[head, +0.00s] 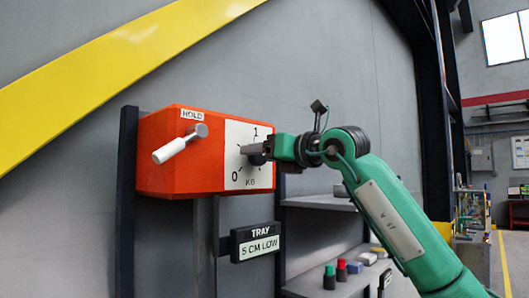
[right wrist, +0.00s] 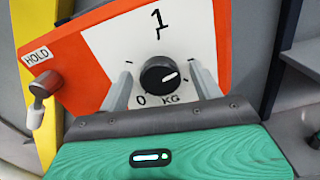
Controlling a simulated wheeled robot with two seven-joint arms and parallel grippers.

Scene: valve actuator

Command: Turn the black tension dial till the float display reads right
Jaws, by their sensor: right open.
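The black tension dial (right wrist: 158,76) sits on a white scale plate marked 0, 1 and KG, on the front of an orange box (head: 175,150). In the right wrist view its white mark points right and slightly up. My right gripper (head: 251,150) is open at the plate and partly hides the dial in the head view. In the right wrist view its two fingers stand on either side of the dial, with gaps showing. The float display (head: 255,242) below the box reads "TRAY 5 CM LOW". My left gripper is not in view.
A white-handled HOLD lever (head: 178,145) sticks out from the box's left part. A dark post (head: 126,230) stands at the box's left.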

